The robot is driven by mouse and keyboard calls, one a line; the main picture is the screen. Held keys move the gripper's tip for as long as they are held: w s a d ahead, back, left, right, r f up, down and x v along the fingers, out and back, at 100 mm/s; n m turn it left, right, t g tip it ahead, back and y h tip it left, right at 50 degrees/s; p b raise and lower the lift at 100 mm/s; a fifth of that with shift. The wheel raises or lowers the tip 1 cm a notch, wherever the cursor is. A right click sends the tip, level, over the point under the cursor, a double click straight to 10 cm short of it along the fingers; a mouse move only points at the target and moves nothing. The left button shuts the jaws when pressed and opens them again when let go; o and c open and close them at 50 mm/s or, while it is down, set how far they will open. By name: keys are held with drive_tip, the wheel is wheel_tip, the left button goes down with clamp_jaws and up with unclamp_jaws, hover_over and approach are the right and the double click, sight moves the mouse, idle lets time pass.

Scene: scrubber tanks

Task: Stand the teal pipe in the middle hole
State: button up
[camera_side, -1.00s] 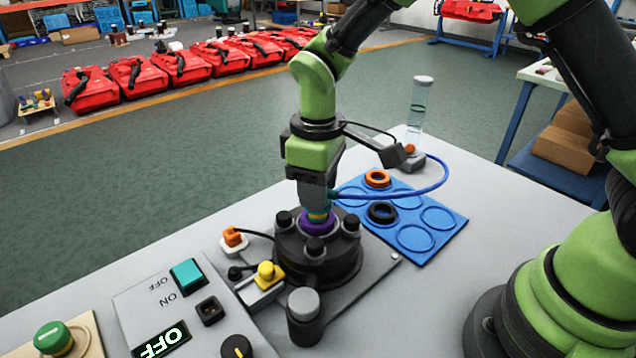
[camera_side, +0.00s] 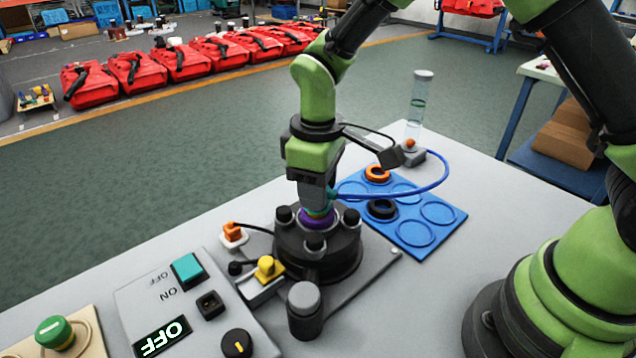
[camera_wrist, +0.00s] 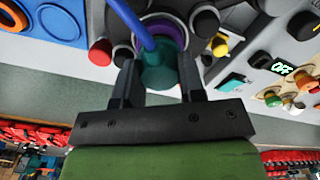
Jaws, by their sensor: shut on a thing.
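The teal pipe (camera_wrist: 160,72) is between my gripper's fingers (camera_wrist: 158,82) in the wrist view, with a blue hose running from it. In the side view, a bit of teal (camera_side: 332,195) shows beside my gripper (camera_side: 318,205). My gripper is shut on the pipe, directly above the black round base. The pipe's lower end is at the purple ring (camera_side: 316,220) in the middle of the base (camera_side: 318,258). The ring also shows in the wrist view (camera_wrist: 172,24). The fingers and pipe hide the hole, so I cannot tell how deep the pipe sits.
Several black knobs stand around the ring, close to my gripper. The blue hose (camera_side: 440,185) loops right to a small fitting by a clear cylinder (camera_side: 418,105). A blue tray (camera_side: 432,250) holds an orange and a black ring. A control panel (camera_side: 190,310) reads OFF.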

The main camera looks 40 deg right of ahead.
drive_tip(key=shift+f, duration=0.25)
idle(0.5)
drive_tip(key=o, duration=1.7)
drive_tip(key=shift+r, duration=3.45)
drive_tip(key=shift+r, duration=0.1)
